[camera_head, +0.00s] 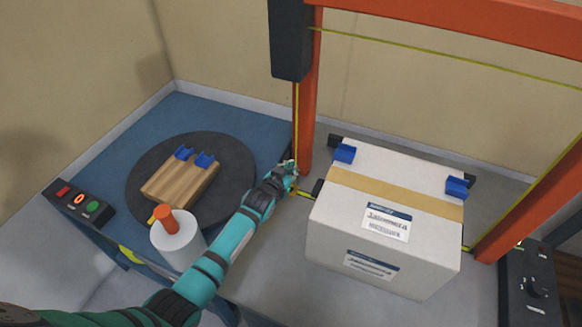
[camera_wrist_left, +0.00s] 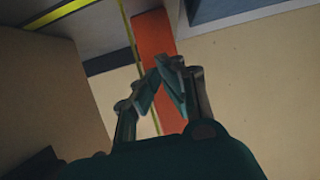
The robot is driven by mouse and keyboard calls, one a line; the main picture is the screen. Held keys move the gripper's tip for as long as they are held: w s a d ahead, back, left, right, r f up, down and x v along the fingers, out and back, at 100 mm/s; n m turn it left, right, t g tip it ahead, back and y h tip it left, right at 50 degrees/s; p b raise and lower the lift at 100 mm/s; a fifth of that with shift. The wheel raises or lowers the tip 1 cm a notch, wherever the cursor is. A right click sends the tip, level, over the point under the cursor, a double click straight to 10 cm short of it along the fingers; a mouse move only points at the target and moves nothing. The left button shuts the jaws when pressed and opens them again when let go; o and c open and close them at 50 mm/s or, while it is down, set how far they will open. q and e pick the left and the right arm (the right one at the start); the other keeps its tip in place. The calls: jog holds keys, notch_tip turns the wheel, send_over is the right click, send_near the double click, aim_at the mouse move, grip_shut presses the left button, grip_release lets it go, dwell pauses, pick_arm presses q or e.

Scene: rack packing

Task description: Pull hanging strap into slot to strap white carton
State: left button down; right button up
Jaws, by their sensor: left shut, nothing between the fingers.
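The white carton (camera_head: 330,225) with a tan tape band and labels stands on the grey table under the orange frame. The yellow strap (camera_head: 297,115) hangs beside the left orange post (camera_head: 308,110), below a dark box (camera_head: 290,40). The strap also shows in the left wrist view (camera_wrist_left: 129,32), beside the orange post (camera_wrist_left: 152,35). My left gripper (camera_head: 291,170) is at the foot of this post, left of the carton, close to the strap's lower part. Its fingers (camera_wrist_left: 166,66) are shut and empty. The slot cannot be made out clearly. My right gripper is out of view.
Blue corner pieces (camera_head: 344,153) (camera_head: 457,187) sit on the carton's top edges. At left, a dark turntable (camera_head: 140,185) bears a wooden block (camera_head: 175,180). A white cylinder with an orange top (camera_head: 176,243) and a button panel (camera_head: 78,203) stand near my left arm.

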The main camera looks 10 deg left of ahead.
pick_arm(q)
jog(key=shift+d+f, duration=0.15)
jog(key=c, duration=1.5)
grip_release()
jog(key=shift+s, duration=0.15)
jog(key=v, duration=1.2)
